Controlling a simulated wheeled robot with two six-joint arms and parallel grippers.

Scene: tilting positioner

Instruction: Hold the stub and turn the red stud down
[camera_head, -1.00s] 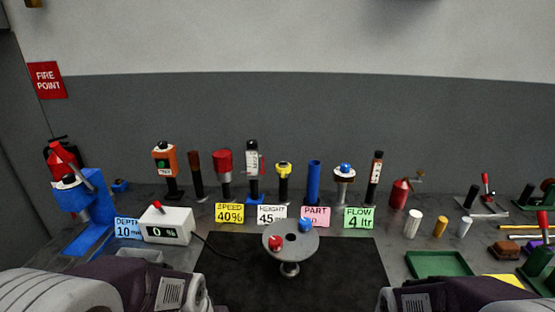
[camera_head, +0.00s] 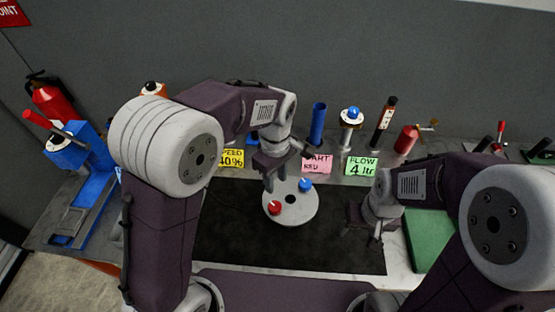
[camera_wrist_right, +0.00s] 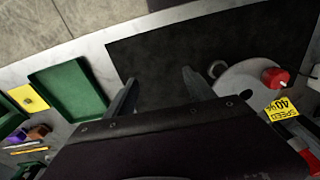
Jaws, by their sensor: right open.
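The pale round disc (camera_head: 297,219) of the positioner stands over the black mat, with a dark spot near its middle. The red stud (camera_head: 275,207) is at its front left and the blue stud (camera_head: 305,185) at its back right. My left gripper (camera_head: 273,184) hangs over the disc's back left edge, pointing down; its finger gap is unclear. My right gripper (camera_head: 372,240) is right of the disc, apart from it, open and empty. In the right wrist view, the red stud (camera_wrist_right: 274,77) shows on the disc (camera_wrist_right: 238,82), with a grey rounded part, possibly the stub (camera_wrist_right: 217,69), at its rim.
The black mat (camera_head: 330,250) is clear around the disc. A green tray (camera_head: 428,240) lies right, partly behind my right arm. A blue stand (camera_head: 92,185) is at left. Upright tools, including a blue tube (camera_head: 318,122), and cards, including a green one (camera_head: 361,167), line the back.

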